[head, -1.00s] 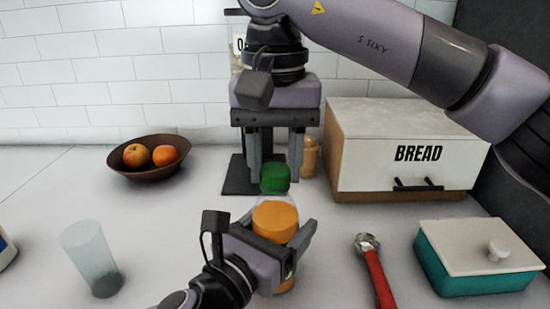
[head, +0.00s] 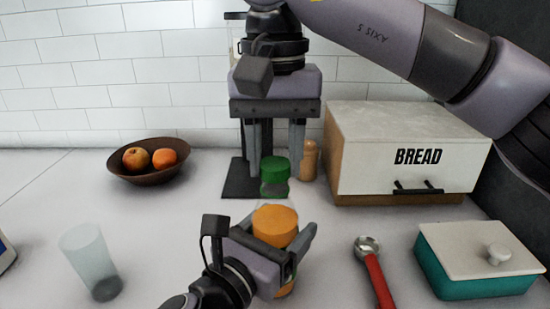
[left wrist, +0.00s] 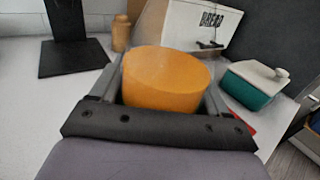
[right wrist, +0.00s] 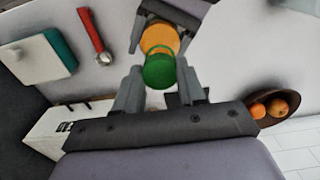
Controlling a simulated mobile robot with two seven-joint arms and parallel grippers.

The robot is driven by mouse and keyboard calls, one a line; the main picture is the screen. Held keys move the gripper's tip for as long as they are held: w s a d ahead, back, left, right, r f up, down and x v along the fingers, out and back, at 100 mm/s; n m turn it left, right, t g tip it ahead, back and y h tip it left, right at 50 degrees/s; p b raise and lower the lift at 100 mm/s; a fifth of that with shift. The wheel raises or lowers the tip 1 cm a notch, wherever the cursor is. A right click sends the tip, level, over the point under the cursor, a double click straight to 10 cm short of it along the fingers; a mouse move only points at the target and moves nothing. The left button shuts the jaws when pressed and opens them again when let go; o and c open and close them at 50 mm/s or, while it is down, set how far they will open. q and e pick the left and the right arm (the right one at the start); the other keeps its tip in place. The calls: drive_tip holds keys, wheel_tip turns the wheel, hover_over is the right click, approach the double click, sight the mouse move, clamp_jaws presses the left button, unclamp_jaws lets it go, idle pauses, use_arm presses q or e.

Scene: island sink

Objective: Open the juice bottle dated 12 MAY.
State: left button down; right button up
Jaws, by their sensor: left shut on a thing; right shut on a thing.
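The juice bottle (head: 276,222), filled with orange, stands on the counter. My left gripper (head: 290,240) is shut around its body; the bottle's orange top also shows between the fingers in the left wrist view (left wrist: 166,75). My right gripper (head: 275,165) points down and is shut on the green cap (head: 275,172), held above and behind the bottle. In the right wrist view the cap (right wrist: 159,72) sits between the fingers, overlapping the orange bottle behind it. The cap looks apart from the bottle. No date is readable in these views.
A bread box (head: 400,150) stands at the back right, with a teal butter dish (head: 480,270) and a red-handled tool (head: 375,275) in front. A clear cup (head: 90,260) and a fruit bowl (head: 150,174) are at left. A small wooden shaker (head: 309,160) stands behind.

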sight(275, 163)
drive_tip(key=shift+r, duration=0.35)
drive_tip(key=shift+r, duration=2.05)
use_arm(q)
unclamp_jaws()
